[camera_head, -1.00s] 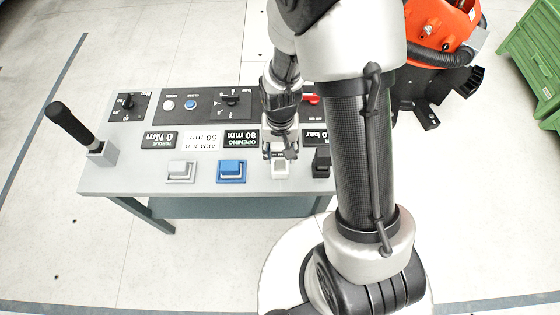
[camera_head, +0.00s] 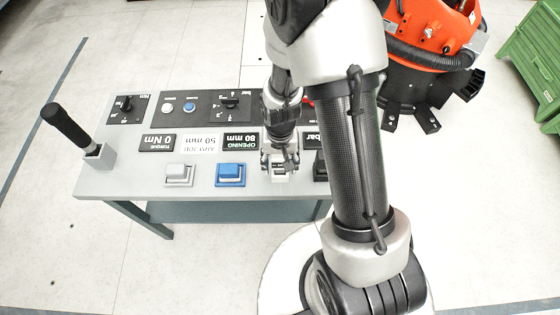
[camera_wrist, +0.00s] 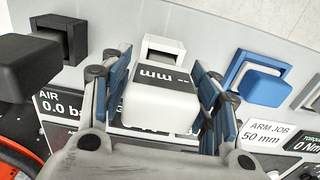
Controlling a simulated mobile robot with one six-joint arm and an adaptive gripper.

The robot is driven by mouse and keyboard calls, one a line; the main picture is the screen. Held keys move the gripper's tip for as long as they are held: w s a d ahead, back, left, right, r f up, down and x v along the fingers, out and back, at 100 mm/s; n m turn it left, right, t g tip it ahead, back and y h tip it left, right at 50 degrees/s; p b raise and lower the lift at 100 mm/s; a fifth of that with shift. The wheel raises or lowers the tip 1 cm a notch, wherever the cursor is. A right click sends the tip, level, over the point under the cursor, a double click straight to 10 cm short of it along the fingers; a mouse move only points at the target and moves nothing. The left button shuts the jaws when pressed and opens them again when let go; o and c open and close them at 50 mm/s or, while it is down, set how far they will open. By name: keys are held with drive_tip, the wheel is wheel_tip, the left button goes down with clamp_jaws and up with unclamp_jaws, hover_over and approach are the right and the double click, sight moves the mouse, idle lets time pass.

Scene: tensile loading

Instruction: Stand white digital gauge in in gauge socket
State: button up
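The white digital gauge (camera_wrist: 160,104) is between the two blue-padded fingers of my gripper (camera_wrist: 165,112), which is shut on it. Its dark display reading "-- mm" faces the socket side. In the wrist view the pale gauge socket (camera_wrist: 178,45) shows just beyond the gauge, with part of its opening visible. In the head view my gripper (camera_head: 280,160) is at the front of the bench, and the gauge (camera_head: 280,175) is right over or at the socket, covering most of it. I cannot tell whether its lower end is inside the socket.
The blue gauge (camera_wrist: 263,86) stands in its blue socket beside mine, and a black gauge (camera_wrist: 25,72) on the other side. A grey gauge (camera_head: 178,172) is farther left on the bench (camera_head: 105,185). A black handle (camera_head: 68,127) stands at the left end. Display labels lie behind the sockets.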

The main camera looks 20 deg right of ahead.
drive_tip(key=shift+o, duration=0.7)
wheel_tip(320, 180, up, 12)
drive_tip(key=p, duration=0.5)
drive_tip(key=s+r+n+t, duration=0.1)
drive_tip(key=s+r, duration=0.1)
drive_tip(key=r, duration=0.6)
drive_tip(key=s+r+n+t, duration=0.1)
drive_tip(key=s+r, duration=0.2)
drive_tip(key=r, duration=0.5)
drive_tip(key=s+r+n+t, duration=0.1)
drive_tip(key=s+r+t, duration=0.1)
drive_tip(key=s+r, duration=0.6)
drive_tip(key=shift+s+n+t, duration=0.3)
drive_tip(key=shift+s, duration=0.7)
drive_tip(key=shift+o, duration=0.5)
